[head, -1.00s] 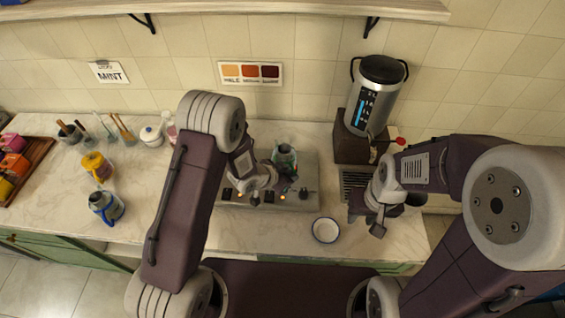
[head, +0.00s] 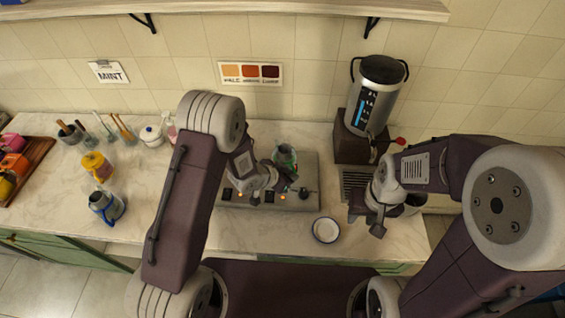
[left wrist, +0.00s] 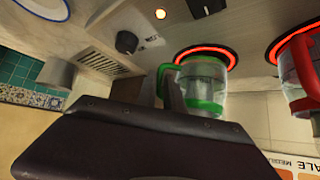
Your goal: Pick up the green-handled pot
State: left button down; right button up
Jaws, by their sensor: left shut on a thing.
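The green-handled pot (head: 285,154) is a small clear vessel with green trim, at the stove in the head view. In the left wrist view its glass body (left wrist: 203,82) has a green rim and base band, with the handle on its left side. A glowing red burner ring shows just beyond it; I cannot tell whether the pot touches it. My left gripper (head: 283,180) is shut on the pot's handle, its fingers partly hidden by the wrist. My right gripper (head: 380,222) hangs over the counter at the right, away from the pot; its jaw opening is unclear.
The stove (head: 270,198) has several knobs along its front. A red-handled pot (left wrist: 302,75) stands close to the green one. A white bowl (head: 325,230) sits in front of the stove. The samovar (head: 376,95) stands at the back right.

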pick_arm(q)
jog(key=shift+r, duration=0.2)
jog(key=shift+r, duration=0.65)
jog(key=s+d+r+b, duration=0.2)
jog(key=s+d+r, duration=0.4)
jog(key=s+r, duration=0.3)
jog(key=shift+s+r, duration=0.2)
jog(key=shift+s, duration=0.25)
